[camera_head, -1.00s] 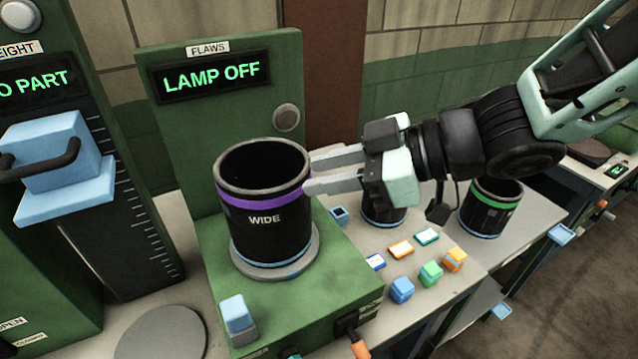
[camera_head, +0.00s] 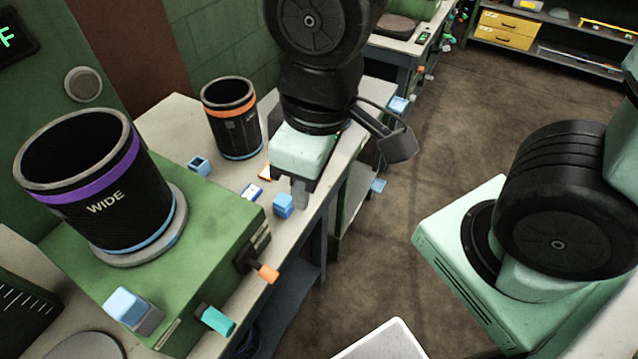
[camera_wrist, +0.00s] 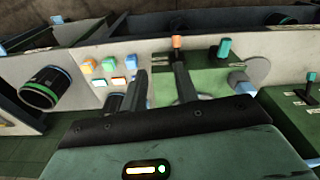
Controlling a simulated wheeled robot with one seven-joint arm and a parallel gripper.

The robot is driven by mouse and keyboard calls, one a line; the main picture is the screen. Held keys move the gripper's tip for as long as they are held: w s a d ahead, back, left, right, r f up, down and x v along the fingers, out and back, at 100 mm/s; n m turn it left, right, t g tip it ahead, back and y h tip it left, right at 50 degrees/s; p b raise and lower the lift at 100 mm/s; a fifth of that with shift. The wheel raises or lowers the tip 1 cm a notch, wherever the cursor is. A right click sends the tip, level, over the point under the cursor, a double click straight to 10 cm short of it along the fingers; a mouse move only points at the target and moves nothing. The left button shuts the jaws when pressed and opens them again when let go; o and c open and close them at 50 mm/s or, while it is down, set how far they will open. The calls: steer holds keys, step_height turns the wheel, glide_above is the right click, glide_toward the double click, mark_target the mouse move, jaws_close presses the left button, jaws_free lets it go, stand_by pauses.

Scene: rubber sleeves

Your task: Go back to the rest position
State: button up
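A black sleeve with a purple band, marked WIDE (camera_head: 105,205), stands upright on a grey disc on the green box, left of and apart from my gripper. A sleeve with an orange band (camera_head: 232,125) stands on the bench behind my gripper. A green-banded sleeve (camera_wrist: 42,92) shows at the left of the wrist view; my arm seems to hide it in the head view.
The green box (camera_head: 215,225) carries an orange knob (camera_head: 266,272) and a teal knob (camera_head: 216,320). Small blocks, one blue (camera_head: 283,207), lie near my gripper. The floor (camera_head: 365,255) right of the bench is open. Yellow drawers (camera_head: 505,30) stand far off.

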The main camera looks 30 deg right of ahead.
steer(key=shift+s+d+g, duration=0.15)
steer(key=shift+s+g, duration=0.25)
steer(key=shift+s, duration=0.7)
